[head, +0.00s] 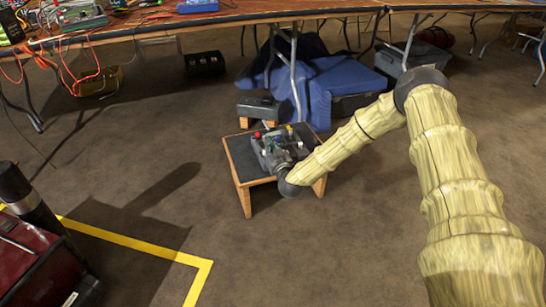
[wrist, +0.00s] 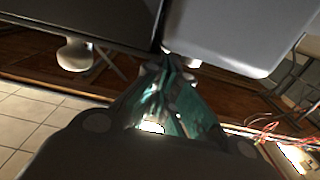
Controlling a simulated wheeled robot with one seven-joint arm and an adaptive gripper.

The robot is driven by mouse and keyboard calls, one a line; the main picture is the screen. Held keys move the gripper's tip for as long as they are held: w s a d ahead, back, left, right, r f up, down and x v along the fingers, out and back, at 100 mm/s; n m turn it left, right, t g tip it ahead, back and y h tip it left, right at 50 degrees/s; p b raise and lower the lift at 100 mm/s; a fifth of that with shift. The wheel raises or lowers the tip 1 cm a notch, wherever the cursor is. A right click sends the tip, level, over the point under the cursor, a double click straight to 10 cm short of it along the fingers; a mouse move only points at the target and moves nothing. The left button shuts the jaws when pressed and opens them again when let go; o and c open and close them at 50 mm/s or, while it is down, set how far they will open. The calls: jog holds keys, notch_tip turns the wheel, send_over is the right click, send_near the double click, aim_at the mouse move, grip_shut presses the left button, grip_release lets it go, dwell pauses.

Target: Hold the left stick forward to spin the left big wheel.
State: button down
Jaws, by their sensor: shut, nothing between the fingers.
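A dark control box (head: 266,152) with small red, yellow, blue and white knobs sits on a low wooden stool with a dark top (head: 238,150). Which knob belongs to the left stick cannot be told. My gripper (wrist: 168,72) is shut and empty, its fingertips close to grey panels and a pale rounded knob (wrist: 75,53) in the wrist view. In the head view my arm's end reaches the box's near right side and hides part of it; the fingertips do not show clearly there. Contact with a stick cannot be told. No big wheel is clearly identifiable.
Another dark box (head: 258,106) stands just behind the stool. Blue cloth (head: 320,85) drapes over cases under a long wooden table (head: 170,22) with wires and instruments. A red case (head: 35,262) stands at the lower left. Yellow tape (head: 130,243) marks open carpet.

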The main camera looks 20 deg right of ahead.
jog(key=shift+w+b, duration=0.45)
jog(key=shift+w, duration=0.8)
jog(key=shift+r, duration=0.1)
